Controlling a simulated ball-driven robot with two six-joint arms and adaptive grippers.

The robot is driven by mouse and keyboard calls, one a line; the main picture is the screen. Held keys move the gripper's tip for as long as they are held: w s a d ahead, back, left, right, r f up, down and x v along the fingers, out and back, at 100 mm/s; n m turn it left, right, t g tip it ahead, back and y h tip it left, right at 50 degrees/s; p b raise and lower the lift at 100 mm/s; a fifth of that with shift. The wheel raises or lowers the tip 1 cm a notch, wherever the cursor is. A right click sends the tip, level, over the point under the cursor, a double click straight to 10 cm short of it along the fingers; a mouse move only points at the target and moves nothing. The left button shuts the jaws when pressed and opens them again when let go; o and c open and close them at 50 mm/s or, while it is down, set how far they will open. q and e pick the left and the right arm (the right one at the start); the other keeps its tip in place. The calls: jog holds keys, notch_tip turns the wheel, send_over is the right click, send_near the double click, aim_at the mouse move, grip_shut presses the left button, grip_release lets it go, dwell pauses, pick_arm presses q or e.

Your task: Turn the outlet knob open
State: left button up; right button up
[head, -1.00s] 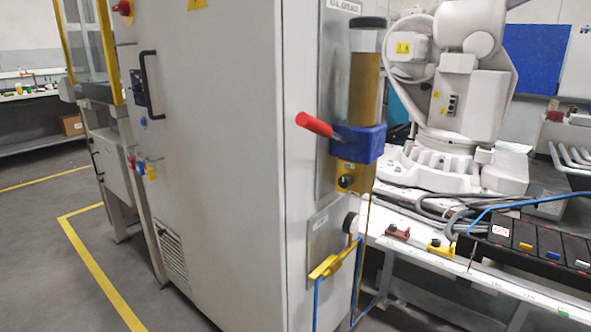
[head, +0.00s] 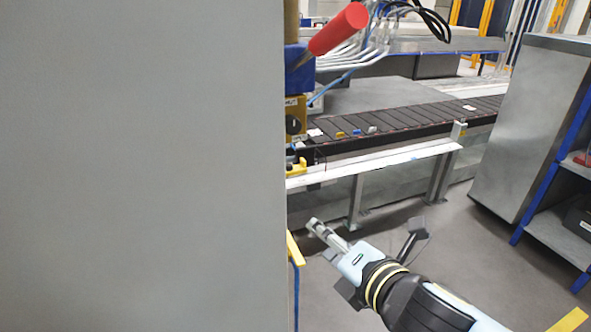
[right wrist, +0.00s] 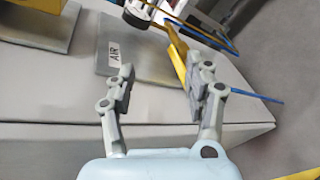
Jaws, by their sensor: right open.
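In the right wrist view a round black-and-white knob (right wrist: 137,14) shows at the top, partly cut off, beyond my fingertips. I cannot tell whether it is the outlet knob. A grey plate marked AIR (right wrist: 140,68) lies behind my left finger. My left gripper is out of view.
The grey cabinet (head: 140,170) fills the left of the head view. A yellow bracket (right wrist: 177,62) and blue hose (right wrist: 255,95) are near my right fingers. A conveyor (head: 410,122) runs behind, with a grey cabinet (head: 530,125) at right.

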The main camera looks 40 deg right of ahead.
aim_at(294, 128)
notch_tip(294, 128, up, 15)
jog(key=w+n+t+h+b, duration=0.1)
jog(key=n+t, duration=0.3)
jog(key=n, duration=0.1)
jog(key=w, duration=0.3)
jog(key=w+d, duration=0.1)
jog(key=w, duration=0.2)
jog(key=w+p, duration=0.1)
jog(key=w, duration=0.2)
jog(key=shift+w+d, duration=0.2)
jog(key=shift+w, duration=0.1)
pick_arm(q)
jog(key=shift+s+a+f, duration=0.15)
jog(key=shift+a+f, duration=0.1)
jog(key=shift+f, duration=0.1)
pick_arm(e)
jog(key=shift+w+d, duration=0.1)
jog(key=shift+w, duration=0.3)
jog(key=shift+c, duration=0.3)
grip_shut()
